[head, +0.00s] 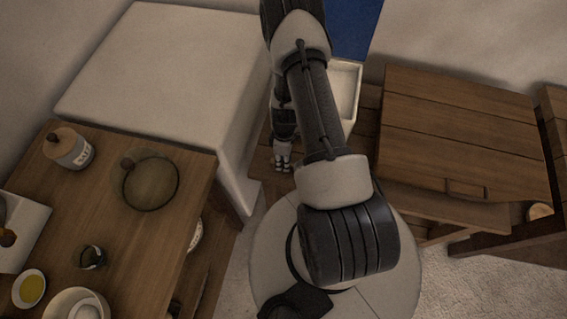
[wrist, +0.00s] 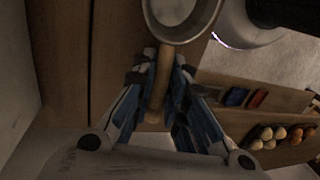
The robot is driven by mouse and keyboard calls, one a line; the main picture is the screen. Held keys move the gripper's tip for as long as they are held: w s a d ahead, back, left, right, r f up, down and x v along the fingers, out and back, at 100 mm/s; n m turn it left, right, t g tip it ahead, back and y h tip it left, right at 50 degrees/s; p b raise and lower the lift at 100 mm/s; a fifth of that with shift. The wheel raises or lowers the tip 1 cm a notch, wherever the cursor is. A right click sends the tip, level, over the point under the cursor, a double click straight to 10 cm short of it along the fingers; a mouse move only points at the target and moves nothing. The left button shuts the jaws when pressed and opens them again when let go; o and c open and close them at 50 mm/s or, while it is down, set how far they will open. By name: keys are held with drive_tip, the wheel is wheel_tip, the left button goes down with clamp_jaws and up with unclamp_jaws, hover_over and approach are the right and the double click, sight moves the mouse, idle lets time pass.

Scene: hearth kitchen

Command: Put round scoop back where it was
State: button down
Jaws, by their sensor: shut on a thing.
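The round scoop (wrist: 160,90) is in the wrist view, with a light wooden handle and a round pale bowl at the top of the picture. My gripper (wrist: 163,72) is shut on its handle, with a blue-lined finger on each side. The bowl sticks out beyond the fingertips and is cut off by the top edge. In the head view my gripper (head: 283,160) hangs low between the white block and the wooden cabinet. I cannot make out the scoop there. Neither view clearly shows an empty place for the scoop.
A wooden table (head: 120,245) at left holds a lidded jar (head: 75,153), a round glass lid (head: 150,185) and several dishes. A white block (head: 165,65) stands behind it. A wooden cabinet (head: 460,130) is at right. The wrist view shows a wooden rack with egg-like things (wrist: 280,133).

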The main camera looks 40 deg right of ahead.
drive_tip(key=shift+f, duration=0.2)
drive_tip(key=c, duration=2.1)
unclamp_jaws()
drive_tip(key=shift+f, duration=0.1)
drive_tip(key=o, duration=0.5)
drive_tip(key=w+r+m+t+p, duration=0.1)
drive_tip(key=w+r+p, duration=0.15)
drive_tip(key=r, duration=1.05)
drive_tip(key=w+r+m+p, duration=0.1)
drive_tip(key=w+r+p, duration=0.15)
drive_tip(key=r, duration=1.15)
drive_tip(key=a+r+m+t+h, duration=0.15)
drive_tip(key=a+r, duration=0.35)
drive_tip(key=r, duration=0.8)
drive_tip(key=s+a+r+m+t, duration=0.1)
drive_tip(key=s+a+r, duration=0.1)
drive_tip(key=s+r, duration=0.3)
drive_tip(key=s+a+r+m+t, duration=0.1)
drive_tip(key=s+a+r+m, duration=0.1)
drive_tip(key=s+r, duration=0.3)
drive_tip(key=s+a+r+m+t+b, duration=0.1)
drive_tip(key=s+a+r+m, duration=0.1)
drive_tip(key=s+r, duration=0.3)
drive_tip(key=shift+s+a+t, duration=0.35)
drive_tip(key=shift+s+a, duration=0.3)
drive_tip(key=shift+a, duration=0.2)
